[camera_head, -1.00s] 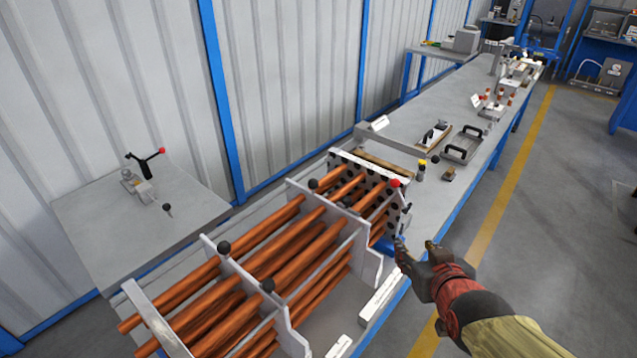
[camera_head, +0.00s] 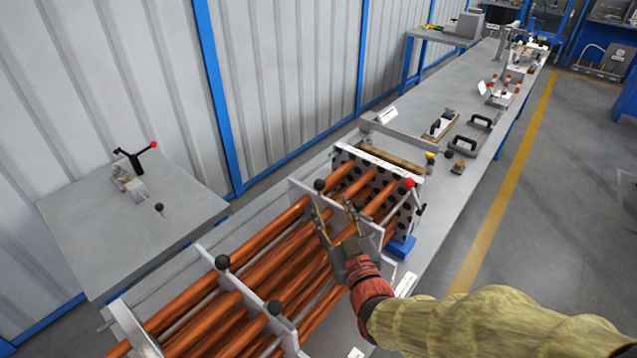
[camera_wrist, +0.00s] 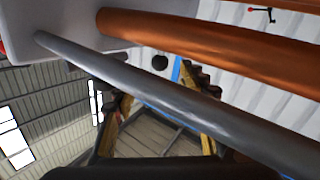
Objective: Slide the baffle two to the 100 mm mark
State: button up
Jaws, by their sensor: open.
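Two grey baffle plates with black ball knobs stand across a bundle of copper tubes (camera_head: 262,272). The far baffle (camera_head: 301,196) is near the tube sheet; the nearer baffle (camera_head: 240,285) is further toward me. I cannot read which is baffle two, nor find a 100 mm mark. My gripper (camera_head: 332,208) is open and empty, over the tubes beside the far baffle's knob (camera_head: 319,185). Contact is unclear. In the wrist view, a grey rod (camera_wrist: 180,92) and a copper tube (camera_wrist: 215,38) cross before the open fingers (camera_wrist: 160,125); a black knob (camera_wrist: 159,62) shows beyond.
The perforated tube sheet (camera_head: 405,210) with a red knob (camera_head: 409,183) stands at the bundle's far end. A side table (camera_head: 75,230) with a clamp is at left. Handled plates (camera_head: 470,140) lie on the bench beyond. A blue-ribbed wall (camera_head: 110,70) runs behind.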

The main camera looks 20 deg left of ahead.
aim_at(322, 189)
jog(key=b+x, duration=0.1)
jog(key=x, duration=0.6)
jog(key=shift+w+a+b, duration=0.2)
jog(key=shift+w+b, duration=0.15)
jog(key=c, duration=0.3)
jog(key=c, duration=0.8)
